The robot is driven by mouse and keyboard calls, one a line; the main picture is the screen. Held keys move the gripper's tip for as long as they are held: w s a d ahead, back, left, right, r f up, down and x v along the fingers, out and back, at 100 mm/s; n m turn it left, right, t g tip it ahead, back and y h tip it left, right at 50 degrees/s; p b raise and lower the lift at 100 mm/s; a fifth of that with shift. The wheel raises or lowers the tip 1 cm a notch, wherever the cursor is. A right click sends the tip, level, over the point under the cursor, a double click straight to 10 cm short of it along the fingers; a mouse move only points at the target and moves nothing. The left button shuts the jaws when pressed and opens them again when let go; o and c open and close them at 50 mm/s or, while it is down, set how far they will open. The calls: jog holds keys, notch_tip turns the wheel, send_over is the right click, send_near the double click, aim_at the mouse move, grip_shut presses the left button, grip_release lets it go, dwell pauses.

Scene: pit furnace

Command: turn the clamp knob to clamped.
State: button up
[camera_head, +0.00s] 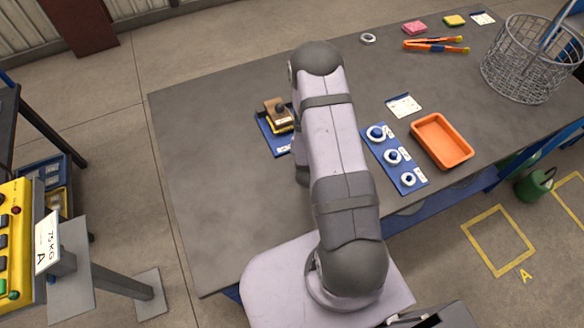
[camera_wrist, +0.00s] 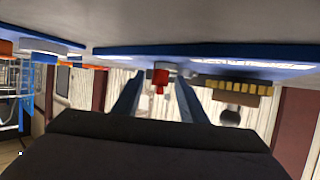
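A blue fixture plate (camera_head: 264,136) with a brown block (camera_head: 276,106) and a yellow part lies on the bench, left of my arm. In the wrist view, which is upside down, a blue plate edge (camera_wrist: 130,50) runs across the top. A small red knob-like part (camera_wrist: 160,77) is on it, probably the clamp knob; my arm hides it in the head view. My gripper (camera_wrist: 157,92) is open, its two fingers apart on either side of the red part in the picture. I cannot tell whether they touch it. The knob's setting is not readable.
Right of my arm are a blue board with several round parts (camera_head: 379,151), an orange tray (camera_head: 441,140) and a white card (camera_head: 403,105). A wire basket (camera_head: 528,62) and orange tongs (camera_head: 436,45) are farther back. The bench's left part (camera_head: 200,180) is clear.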

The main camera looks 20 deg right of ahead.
jog(key=shift+s+d+r+n+t+y+p, duration=0.1)
jog(key=shift+d+n+t+y+p, duration=0.1)
jog(key=shift+n+t+y+p, duration=0.6)
jog(key=shift+s+d+n+t+y+p, duration=0.1)
jog(key=shift+d+n+t+y+p, duration=0.15)
jog(key=shift+n+y, duration=0.9)
jog(key=shift+g+y, duration=0.25)
jog(key=b+v, duration=0.1)
jog(key=v, duration=0.3)
jog(key=a+b+v, duration=0.1)
jog(key=v, duration=0.2)
jog(key=shift+b, duration=0.3)
jog(key=shift+w+a+n+g+y, duration=0.4)
jog(key=shift+w+a+n+g, duration=0.1)
jog(key=shift+a+g, duration=0.2)
jog(key=shift+a+n+g+p, duration=0.25)
jog(key=shift+a+g+p, duration=0.2)
jog(key=shift+a+g, duration=0.25)
jog(key=shift+s+a+r+g+y, duration=0.2)
jog(key=shift+a+r+g+y, duration=0.25)
jog(key=shift+a+g, duration=0.25)
jog(key=s+a+r+n+g+y+p, duration=0.1)
jog(key=s+a+r+g+p, duration=0.1)
jog(key=s+a+r+g, duration=0.6)
jog(key=shift+s+a+r+p, duration=0.35)
jog(key=shift+s+a+r, duration=1.45)
jog(key=shift+s, duration=1.25)
jog(key=shift+a+f, duration=0.15)
